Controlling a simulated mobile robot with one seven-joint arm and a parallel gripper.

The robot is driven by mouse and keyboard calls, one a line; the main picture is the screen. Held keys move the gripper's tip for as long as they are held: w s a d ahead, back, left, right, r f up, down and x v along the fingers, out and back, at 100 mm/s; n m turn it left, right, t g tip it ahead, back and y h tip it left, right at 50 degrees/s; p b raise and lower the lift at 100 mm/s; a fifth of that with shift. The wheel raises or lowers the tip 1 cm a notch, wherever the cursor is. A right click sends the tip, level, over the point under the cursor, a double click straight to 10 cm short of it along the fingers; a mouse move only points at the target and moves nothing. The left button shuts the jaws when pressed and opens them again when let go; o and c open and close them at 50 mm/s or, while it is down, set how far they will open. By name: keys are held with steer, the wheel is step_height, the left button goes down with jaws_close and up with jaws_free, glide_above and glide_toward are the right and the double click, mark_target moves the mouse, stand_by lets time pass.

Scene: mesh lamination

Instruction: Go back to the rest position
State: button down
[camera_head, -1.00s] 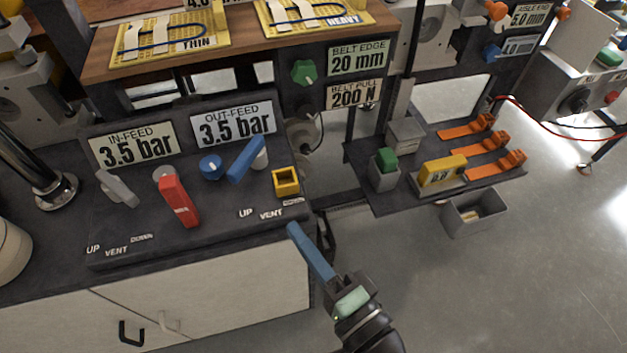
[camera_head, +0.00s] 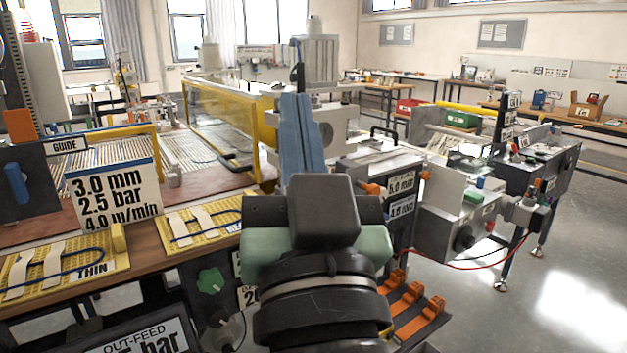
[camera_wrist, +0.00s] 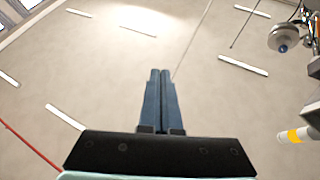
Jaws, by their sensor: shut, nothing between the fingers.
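My gripper (camera_head: 300,125) stands upright in the middle of the head view, its blue fingers together and pointing up, with nothing held. In the wrist view the two blue fingers (camera_wrist: 160,88) lie side by side against the ceiling. My wrist and arm cover the middle and lower part of the head view, so part of the bench behind them is hidden.
The bench with the yellow THIN board (camera_head: 75,262) and a settings card (camera_head: 115,195) is at the left. A machine with a yellow guard frame (camera_head: 225,125) stands behind. Orange clips (camera_head: 412,305) lie low right of my arm. Open floor (camera_head: 545,310) is at the right.

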steer(key=s+r+t+h+p, duration=0.1)
steer(key=s+r+p, duration=0.2)
steer(key=r+p, duration=0.3)
steer(key=s+d+r+t+h+p, duration=0.1)
steer(key=r+p, duration=0.6)
steer(key=r, duration=0.9)
steer(key=shift+s+t+h, duration=0.7)
steer(key=shift+s+t, duration=0.1)
steer(key=shift+s, duration=0.25)
steer(key=shift+d+f, duration=0.1)
steer(key=shift+f, duration=0.05)
